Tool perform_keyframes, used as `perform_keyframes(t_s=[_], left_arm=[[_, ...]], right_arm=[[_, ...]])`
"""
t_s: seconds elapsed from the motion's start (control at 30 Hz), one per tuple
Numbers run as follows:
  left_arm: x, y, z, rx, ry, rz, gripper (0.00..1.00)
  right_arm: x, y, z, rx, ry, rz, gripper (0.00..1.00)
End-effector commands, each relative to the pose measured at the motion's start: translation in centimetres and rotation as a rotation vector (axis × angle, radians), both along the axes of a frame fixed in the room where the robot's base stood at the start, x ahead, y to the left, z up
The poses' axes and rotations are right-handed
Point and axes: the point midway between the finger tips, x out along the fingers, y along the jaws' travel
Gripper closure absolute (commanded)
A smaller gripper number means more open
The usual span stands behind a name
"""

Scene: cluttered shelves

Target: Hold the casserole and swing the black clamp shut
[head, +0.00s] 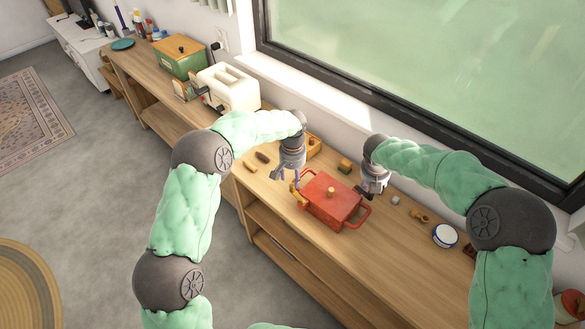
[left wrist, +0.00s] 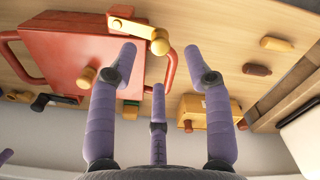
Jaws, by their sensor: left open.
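The red casserole (head: 328,207) stands on the wooden counter, with a yellow knob on its lid and red handles at both ends. In the left wrist view the casserole (left wrist: 60,55) fills the upper left. A yellow clamp (left wrist: 140,32) sits at its near-left end. The black clamp (left wrist: 42,102) shows at the casserole's wall-side edge, partly dark and small in the head view. My left gripper (head: 286,179) is open and empty above the casserole's left end, fingers pointing down. My right gripper (head: 371,190) is beside the wall-side right corner, close to the black clamp; its fingers are unclear.
A yellow-green block (head: 345,166) lies behind the casserole. A wooden box (head: 313,146) and toaster (head: 229,87) stand to the left. A white-and-blue round tin (head: 445,235) and small wooden pieces (head: 420,215) lie to the right. The window wall bounds the back.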

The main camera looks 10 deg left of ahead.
Motion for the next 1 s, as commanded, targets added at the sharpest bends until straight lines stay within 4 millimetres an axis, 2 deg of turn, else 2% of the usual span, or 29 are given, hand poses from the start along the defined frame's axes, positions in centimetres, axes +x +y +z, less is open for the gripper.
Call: perform_keyframes(t_s=[0.1,0.33,0.5,0.8,0.97,1.0], left_arm=[[0.0,0.0,-2.1,0.000,0.002,0.001,0.50],[0.0,0.0,-4.9,0.000,0.001,-0.001,0.50],[0.0,0.0,-5.7,-0.001,0.000,-0.001,0.50],[0.0,0.0,-5.8,0.000,-0.001,-0.001,0.50],[0.0,0.0,-5.8,0.000,-0.001,-0.001,0.95],[0.0,0.0,-5.8,0.000,-0.001,-0.001,1.00]], right_arm=[[0.0,0.0,0.0,0.000,0.000,0.000,0.61],[0.0,0.0,0.0,0.000,0.000,0.000,0.61],[0.0,0.0,0.0,0.000,0.000,0.000,0.61],[0.0,0.0,0.0,0.000,0.000,0.000,0.61],[0.0,0.0,0.0,0.000,0.000,0.000,0.61],[0.0,0.0,0.0,0.000,0.000,0.000,0.61]])
